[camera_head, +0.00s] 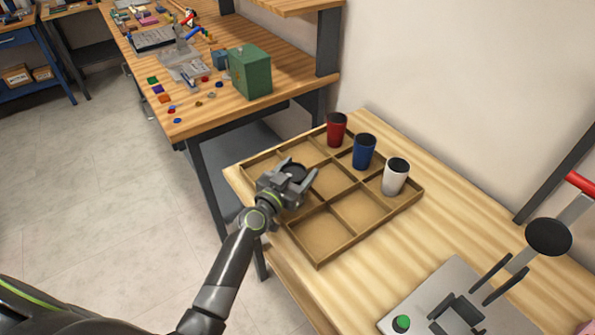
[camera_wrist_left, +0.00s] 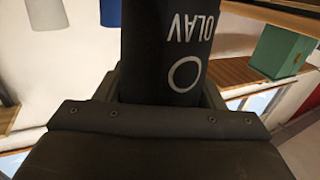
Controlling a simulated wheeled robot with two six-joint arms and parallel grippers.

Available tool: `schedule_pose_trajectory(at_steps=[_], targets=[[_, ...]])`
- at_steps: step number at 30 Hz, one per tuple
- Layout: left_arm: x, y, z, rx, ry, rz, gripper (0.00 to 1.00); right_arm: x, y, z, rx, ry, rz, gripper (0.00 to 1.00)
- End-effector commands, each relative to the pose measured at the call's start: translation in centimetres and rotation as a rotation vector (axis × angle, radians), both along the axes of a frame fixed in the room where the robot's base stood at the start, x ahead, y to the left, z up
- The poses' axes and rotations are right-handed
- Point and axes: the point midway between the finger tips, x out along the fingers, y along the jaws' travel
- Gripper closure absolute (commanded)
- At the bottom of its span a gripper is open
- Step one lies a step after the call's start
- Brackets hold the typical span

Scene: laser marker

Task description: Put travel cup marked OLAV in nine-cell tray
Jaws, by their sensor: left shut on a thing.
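My left gripper (camera_head: 293,186) is shut on the black travel cup (camera_head: 294,170), whose dark round top shows between the fingers in the head view. In the left wrist view the cup (camera_wrist_left: 160,50) carries white OLAV lettering and a ring, upside down in the picture. The gripper and cup are over the left-middle part of the wooden nine-cell tray (camera_head: 371,230). I cannot tell whether the cup touches the tray floor. A red cup (camera_head: 336,130), a blue cup (camera_head: 364,152) and a white cup (camera_head: 396,177) stand in the tray's far row. My right gripper is not in view.
A metal plate (camera_head: 455,285) with a green button (camera_head: 401,323) and a dark fixture lies at the lower right. A red-handled device with a black disc (camera_head: 549,237) stands there too. A green box (camera_head: 250,72) is on the other bench. Front tray cells look empty.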

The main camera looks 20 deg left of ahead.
Motion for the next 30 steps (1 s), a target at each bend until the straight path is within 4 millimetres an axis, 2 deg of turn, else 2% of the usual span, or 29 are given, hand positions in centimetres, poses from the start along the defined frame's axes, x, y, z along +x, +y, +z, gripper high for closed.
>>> schedule_pose_trajectory(at_steps=[2, 3, 8, 20, 26, 30], targets=[[0.0, 0.0, -0.3, 0.001, -0.001, 0.0, 0.47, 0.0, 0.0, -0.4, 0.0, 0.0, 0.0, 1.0], [0.0, 0.0, -0.3, 0.001, 0.0, 0.0, 0.36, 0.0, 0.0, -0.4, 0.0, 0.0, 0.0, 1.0], [0.0, 0.0, -0.2, 0.0, 0.0, -0.001, 0.16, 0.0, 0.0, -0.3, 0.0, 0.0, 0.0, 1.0], [0.0, 0.0, 0.3, -0.001, 0.0, 0.0, 0.16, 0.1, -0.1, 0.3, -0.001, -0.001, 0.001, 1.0], [-2.9, 0.8, -0.2, 0.001, 0.001, 0.001, 0.16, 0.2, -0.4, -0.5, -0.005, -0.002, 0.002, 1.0], [-5.4, 1.5, -0.3, 0.0, 0.001, 0.001, 0.16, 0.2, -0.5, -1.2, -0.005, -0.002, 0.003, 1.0]])
